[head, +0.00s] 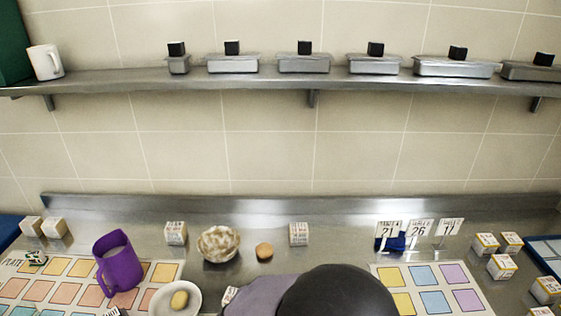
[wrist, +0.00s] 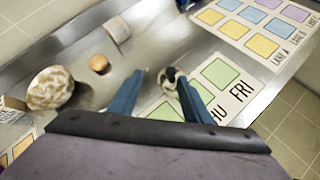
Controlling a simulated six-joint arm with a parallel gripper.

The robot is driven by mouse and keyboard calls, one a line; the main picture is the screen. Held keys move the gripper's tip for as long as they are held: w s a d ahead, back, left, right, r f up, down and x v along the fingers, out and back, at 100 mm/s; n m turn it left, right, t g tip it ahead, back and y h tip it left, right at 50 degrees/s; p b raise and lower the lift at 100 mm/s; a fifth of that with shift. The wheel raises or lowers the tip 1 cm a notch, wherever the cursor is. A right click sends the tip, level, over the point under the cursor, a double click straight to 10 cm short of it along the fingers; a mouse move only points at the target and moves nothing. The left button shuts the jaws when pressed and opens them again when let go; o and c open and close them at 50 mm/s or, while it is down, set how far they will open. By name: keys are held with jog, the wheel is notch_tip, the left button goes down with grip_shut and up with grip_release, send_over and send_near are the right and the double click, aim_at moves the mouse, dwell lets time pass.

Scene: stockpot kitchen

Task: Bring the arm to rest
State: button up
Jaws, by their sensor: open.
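My gripper (wrist: 160,77) shows in the wrist view with its two blue fingers spread apart, low over the steel counter. Nothing is held between them. A small whitish thing with a dark knob (wrist: 170,76) shows in the gap, close to the right fingertip; I cannot tell whether they touch. In the head view my arm covers the bottom middle, and the gripper's fingers are hidden there.
A patterned bowl (head: 218,243), a brown round thing (head: 264,250) and a white box (head: 299,234) stand behind my arm. A purple mug (head: 118,264) and saucer (head: 175,300) are left. Number cards (head: 420,231) and a coloured chart (head: 430,287) are right. A shelf (head: 300,83) runs above.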

jog(key=s+d+f+m+g+y, duration=0.1)
jog(key=s+d+m+g, duration=0.2)
jog(key=s+d+m, duration=0.1)
jog(key=s+d+f+m+g+y, duration=0.1)
jog(key=s+d+m+g, duration=0.2)
jog(key=m, duration=0.6)
jog(key=s+d+f+m+g+y+b, duration=0.1)
jog(key=s+d+f+m+g, duration=0.1)
jog(key=s+d+m, duration=0.4)
jog(key=shift+s+d+m+g, duration=0.1)
jog(key=shift+d+m+g, duration=0.4)
jog(key=shift+d+g, duration=0.3)
jog(key=m, duration=0.1)
jog(key=m+y, duration=0.1)
jog(key=m, duration=0.1)
jog(key=shift+s+a+m+y, duration=0.15)
jog(key=shift+s+m+y, duration=0.15)
jog(key=shift+s, duration=0.1)
jog(key=shift+a+r+m+t+y, duration=0.15)
jog(key=shift+m+y, duration=0.1)
jog(key=shift+m, duration=0.3)
jog(key=shift+a+f+m+t+y, duration=0.15)
jog(key=shift+m+y, duration=0.1)
jog(key=shift+m, duration=0.3)
jog(key=shift+r, duration=0.1)
jog(key=shift+c, duration=0.6)
